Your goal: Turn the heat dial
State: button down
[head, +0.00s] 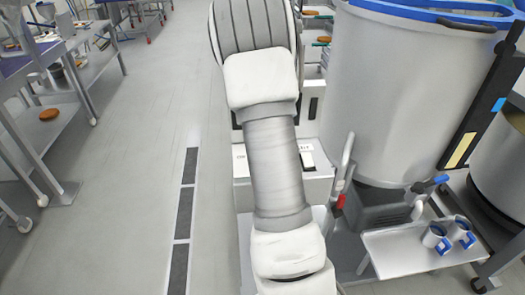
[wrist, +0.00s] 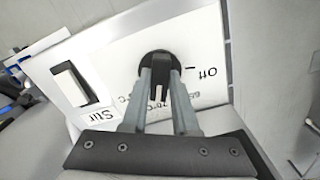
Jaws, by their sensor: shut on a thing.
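The heat dial (wrist: 158,62) is a round black knob on a white control panel (wrist: 117,50) in the wrist view. My gripper (wrist: 160,76) is shut on the dial, one finger on each side of it. A light mark shows between the fingers, on the lower side of the dial in the picture. The panel's lettering appears upside down, with "Off" to the dial's right and temperature marks below, partly hidden by the fingers. In the head view my arm covers the gripper and the dial; part of the panel's box (head: 318,186) shows beside the arm.
A "Stir" label (wrist: 97,115) and a rocker switch (wrist: 70,84) lie left of the dial. A large grey vat (head: 400,95) with a blue rim stands right of my arm. A low tray (head: 395,262) holds two blue-handled mugs. The floor at left is open.

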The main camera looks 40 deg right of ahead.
dwell(0.3)
jog(key=c, duration=0.7)
grip_release()
jog(key=shift+r, duration=0.1)
notch_tip(320, 180, up, 17)
jog(key=shift+r, duration=0.15)
